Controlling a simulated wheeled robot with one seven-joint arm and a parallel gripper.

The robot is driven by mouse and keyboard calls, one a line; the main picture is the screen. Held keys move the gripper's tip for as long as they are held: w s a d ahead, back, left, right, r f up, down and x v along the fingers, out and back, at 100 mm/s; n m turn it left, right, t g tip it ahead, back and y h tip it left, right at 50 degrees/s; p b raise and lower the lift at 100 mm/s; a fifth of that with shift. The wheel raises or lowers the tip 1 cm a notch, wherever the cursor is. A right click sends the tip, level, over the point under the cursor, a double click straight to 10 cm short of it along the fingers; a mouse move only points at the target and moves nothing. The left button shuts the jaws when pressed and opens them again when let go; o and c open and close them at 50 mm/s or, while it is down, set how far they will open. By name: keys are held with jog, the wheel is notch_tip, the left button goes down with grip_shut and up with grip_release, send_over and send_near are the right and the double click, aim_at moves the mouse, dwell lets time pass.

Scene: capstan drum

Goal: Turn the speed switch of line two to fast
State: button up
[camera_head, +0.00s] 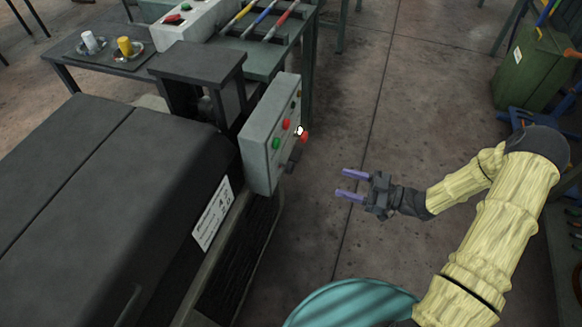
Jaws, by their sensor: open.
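A grey control box (261,153) stands at the right end of a dark machine. Its right face carries a green button (276,143), a red button (286,124), a larger red knob (304,137), a small white-and-black part (298,130) and a dark knob (291,166) low down. I cannot tell which of these is the speed switch, or its setting; any markings are too small to read. My gripper (347,184) is open and empty, right of the box and apart from it, with its two purple fingers pointing left toward the box.
The dark machine (110,190) with a white label plate (211,213) fills the left. Behind it, a table holds colored rods (266,15) and another button box (187,22). A green bin (530,65) stands back right. The floor around my gripper is clear.

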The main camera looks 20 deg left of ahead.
aim_at(291, 167)
jog(key=a, duration=0.5)
jog(key=w+a, duration=0.1)
jog(key=a, duration=1)
jog(key=shift+w+a+b, duration=0.2)
jog(key=shift+a+b, duration=0.15)
jog(key=shift+b, duration=0.05)
jog(key=c, duration=0.9)
